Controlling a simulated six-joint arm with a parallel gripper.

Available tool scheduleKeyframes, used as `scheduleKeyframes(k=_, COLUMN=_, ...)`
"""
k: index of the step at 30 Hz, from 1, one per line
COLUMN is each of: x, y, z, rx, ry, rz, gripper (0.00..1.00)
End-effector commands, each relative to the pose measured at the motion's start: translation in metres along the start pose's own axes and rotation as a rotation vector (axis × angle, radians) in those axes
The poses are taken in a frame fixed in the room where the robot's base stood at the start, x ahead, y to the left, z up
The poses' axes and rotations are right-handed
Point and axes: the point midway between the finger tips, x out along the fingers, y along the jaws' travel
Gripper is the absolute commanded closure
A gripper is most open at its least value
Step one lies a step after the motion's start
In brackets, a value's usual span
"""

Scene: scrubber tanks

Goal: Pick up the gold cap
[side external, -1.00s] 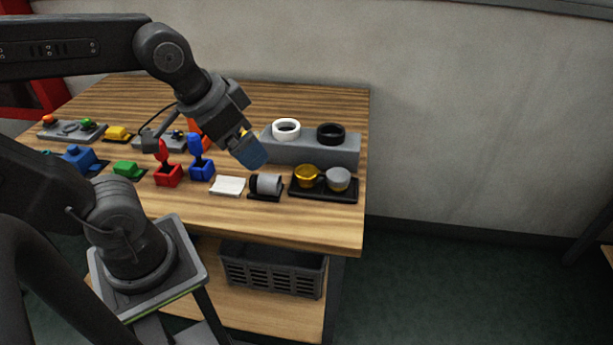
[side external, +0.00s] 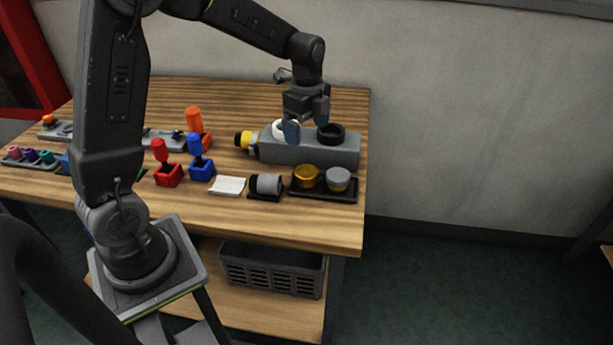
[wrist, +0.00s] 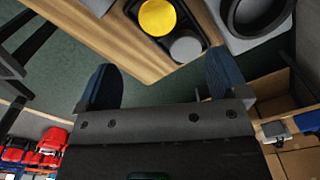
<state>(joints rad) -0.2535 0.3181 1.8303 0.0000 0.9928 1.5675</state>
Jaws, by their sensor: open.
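The gold cap (side external: 306,175) sits in the left part of a small black tray (side external: 321,194) near the front right of the wooden table. A grey cap (side external: 338,178) sits beside it in the same tray. In the wrist view the gold cap (wrist: 157,16) shows at the top, with the grey cap (wrist: 186,47) below and right of it. My gripper (side external: 307,122) is open and points down above the grey block at the back, apart from the gold cap. In the wrist view its two blue fingers (wrist: 163,83) are spread with nothing between them.
The grey block (side external: 310,152) behind the tray carries a white ring (side external: 279,130) and a black ring (side external: 331,134). The table's right edge is close.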

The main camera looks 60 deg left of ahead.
Motion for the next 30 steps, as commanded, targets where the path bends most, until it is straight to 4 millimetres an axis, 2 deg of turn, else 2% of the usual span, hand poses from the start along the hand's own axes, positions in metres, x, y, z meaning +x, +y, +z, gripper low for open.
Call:
scheduleKeyframes(k=3, x=0.024, y=0.002, z=0.000, rx=-0.001, ry=0.000, rz=0.007, gripper=0.08)
scheduleKeyframes(k=9, x=0.060, y=0.002, z=0.000, rx=-0.002, ry=0.000, rz=0.005, gripper=0.08)
scheduleKeyframes(k=17, x=0.079, y=0.002, z=0.000, rx=-0.003, ry=0.000, rz=0.002, gripper=0.08)
scheduleKeyframes(k=24, x=0.113, y=0.005, z=0.000, rx=-0.003, ry=0.000, rz=0.004, gripper=0.08)
scheduleKeyframes(k=30, x=0.126, y=0.004, z=0.000, rx=-0.003, ry=-0.001, rz=0.001, gripper=0.08)
